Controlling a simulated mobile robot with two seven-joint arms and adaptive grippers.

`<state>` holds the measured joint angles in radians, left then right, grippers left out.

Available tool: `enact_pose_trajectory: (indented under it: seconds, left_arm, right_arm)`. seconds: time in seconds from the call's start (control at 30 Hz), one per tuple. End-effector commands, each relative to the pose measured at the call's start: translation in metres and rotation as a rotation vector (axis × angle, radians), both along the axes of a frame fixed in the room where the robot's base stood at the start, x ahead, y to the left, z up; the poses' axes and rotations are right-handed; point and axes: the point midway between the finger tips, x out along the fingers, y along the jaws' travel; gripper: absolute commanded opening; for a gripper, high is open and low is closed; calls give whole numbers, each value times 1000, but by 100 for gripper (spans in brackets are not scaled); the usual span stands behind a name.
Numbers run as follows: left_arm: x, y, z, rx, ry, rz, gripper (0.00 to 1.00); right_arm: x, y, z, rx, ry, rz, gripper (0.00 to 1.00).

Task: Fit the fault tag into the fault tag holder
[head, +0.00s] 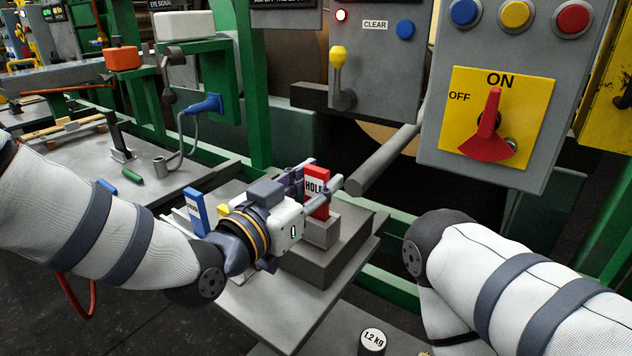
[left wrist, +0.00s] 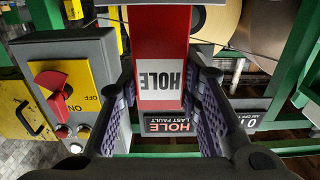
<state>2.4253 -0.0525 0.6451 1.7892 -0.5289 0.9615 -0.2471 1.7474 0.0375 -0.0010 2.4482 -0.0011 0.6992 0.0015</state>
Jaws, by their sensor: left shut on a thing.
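The fault tag (head: 318,204) is a red upright plate with a white label reading HOLE. My left gripper (head: 315,181) is shut on it, with a finger on either side. A grey block (head: 321,233), which looks like the fault tag holder, is directly under the tag on a dark base. The tag's lower end meets the block's top in the head view; I cannot tell if it is in a slot. In the left wrist view the red tag (left wrist: 163,45) sits between the purple-padded fingers (left wrist: 160,98), its label upside down. My right gripper is not in view.
A blue tag (head: 196,211) stands to the left of my left gripper. A control panel with a red switch (head: 488,128) and a grey bar (head: 385,160) are behind and to the right. A 1.2 kg weight (head: 372,341) is at the front. A LAST FAULT sign (left wrist: 181,125) shows in the wrist view.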

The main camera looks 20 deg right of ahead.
Motion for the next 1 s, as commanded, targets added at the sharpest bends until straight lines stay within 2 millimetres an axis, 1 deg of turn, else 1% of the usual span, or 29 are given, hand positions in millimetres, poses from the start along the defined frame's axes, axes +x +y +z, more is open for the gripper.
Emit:
enact_pose_trajectory:
  seconds: [0.1, 0.13, 0.2, 0.47, 0.57, 0.67, 0.9, 1.0]
  left_arm:
    - [0, 0, -5, 1, 2, 0, 8]
    - [0, 0, -4, 1, 2, 0, 38]
    - [0, 0, -4, 1, 1, 0, 52]
    - [0, 0, -3, 1, 1, 0, 52]
    - [-1, 2, 2, 0, -1, 0, 52]
    - [-12, 16, 2, 1, 0, 1, 52]
    - [-49, 64, 3, 1, 1, 1, 52]
    - [-62, 80, 2, 0, 1, 1, 52]
  right_arm:
    - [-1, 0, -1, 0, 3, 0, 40]
    - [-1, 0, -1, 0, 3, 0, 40]
    - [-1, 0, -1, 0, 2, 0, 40]
    - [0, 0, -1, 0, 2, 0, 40]
    - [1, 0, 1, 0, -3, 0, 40]
    - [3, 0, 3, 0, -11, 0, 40]
    - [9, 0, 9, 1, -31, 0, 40]
    - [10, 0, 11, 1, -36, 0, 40]
